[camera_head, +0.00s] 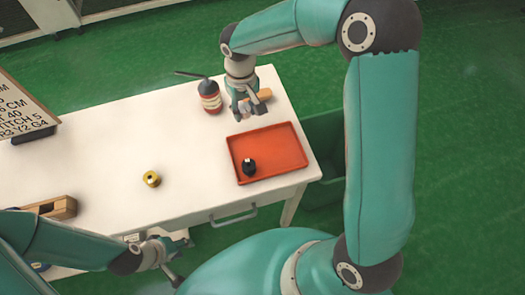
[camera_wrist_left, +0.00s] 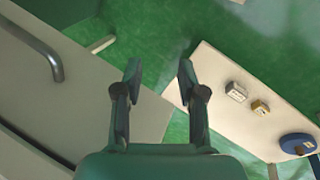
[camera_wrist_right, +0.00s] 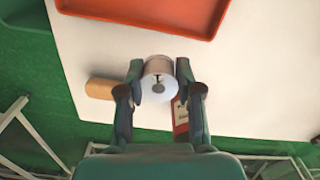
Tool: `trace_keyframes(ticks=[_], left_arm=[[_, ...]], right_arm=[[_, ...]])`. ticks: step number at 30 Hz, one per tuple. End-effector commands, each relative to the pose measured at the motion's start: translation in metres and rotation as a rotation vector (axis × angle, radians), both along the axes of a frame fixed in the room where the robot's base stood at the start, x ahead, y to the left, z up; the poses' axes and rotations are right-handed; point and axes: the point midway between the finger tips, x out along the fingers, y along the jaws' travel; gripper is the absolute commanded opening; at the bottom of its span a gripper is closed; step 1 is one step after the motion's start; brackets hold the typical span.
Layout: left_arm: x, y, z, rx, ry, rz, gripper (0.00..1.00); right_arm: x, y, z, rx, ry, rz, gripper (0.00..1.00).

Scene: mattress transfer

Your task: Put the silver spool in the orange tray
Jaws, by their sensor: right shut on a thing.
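The silver spool (camera_wrist_right: 158,82) is a pale metallic cylinder with its round end facing the right wrist camera. My right gripper (camera_wrist_right: 158,78) is shut on it; in the head view this gripper (camera_head: 249,108) is over the table, just beyond the tray's far-left edge. The spool is hard to make out there. The orange tray (camera_head: 280,145) lies on the white table at the right, and its edge shows at the top of the right wrist view (camera_wrist_right: 150,12). My left gripper (camera_wrist_left: 158,78) is open and empty, below the table's front edge.
A small black object (camera_head: 249,167) stands in the tray's near-left part. A yellow spool (camera_head: 151,179) sits mid-table. A red oil can (camera_head: 210,97) and a wooden handle-like piece (camera_head: 264,94) are close to my right gripper. A wooden block (camera_head: 62,207) lies at the left.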

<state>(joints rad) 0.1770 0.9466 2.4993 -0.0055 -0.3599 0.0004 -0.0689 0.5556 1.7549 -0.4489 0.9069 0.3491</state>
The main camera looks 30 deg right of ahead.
Motion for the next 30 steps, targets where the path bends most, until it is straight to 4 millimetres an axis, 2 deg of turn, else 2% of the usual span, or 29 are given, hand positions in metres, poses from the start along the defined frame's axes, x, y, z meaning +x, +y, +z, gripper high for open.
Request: trace_keyframes(ticks=[5, 8, 11, 15, 18, 21, 23, 26, 30], left_arm=[[0.0, 0.0, -0.005, 0.0, 0.0, 0.0, 0.4], [0.0, 0.0, -0.015, 0.0, -0.001, 0.0, 0.4], [0.0, 0.0, -0.028, 0.0, -0.001, 0.0, 0.4], [0.0, 0.0, -0.046, 0.0, 0.0, 0.0, 0.4], [0.0, 0.0, -0.055, 0.0, 0.0, 0.0, 0.4], [0.0, 0.0, -0.06, 0.0, 0.0, 0.0, 0.4], [0.0, 0.0, -0.061, 0.0, -0.001, 0.0, 0.4], [0.0, 0.0, -0.064, 0.0, -0.001, -0.001, 0.4], [0.0, 0.0, -0.069, 0.0, -0.001, -0.001, 0.4]], right_arm=[[-0.004, -0.008, 0.008, -0.003, -0.004, -0.024, 0.08], [-0.012, -0.016, 0.026, -0.009, -0.011, -0.056, 0.08], [-0.027, -0.026, 0.053, -0.012, -0.015, -0.104, 0.08], [-0.06, -0.04, 0.093, -0.01, -0.014, -0.173, 0.08], [-0.083, -0.048, 0.114, -0.004, -0.01, -0.211, 0.08], [-0.1, -0.052, 0.128, 0.001, -0.005, -0.234, 0.08], [-0.106, -0.054, 0.129, 0.003, -0.002, -0.242, 0.08], [-0.111, -0.055, 0.12, 0.003, 0.004, -0.248, 0.08], [-0.111, -0.055, 0.088, 0.002, 0.008, -0.248, 0.08]])
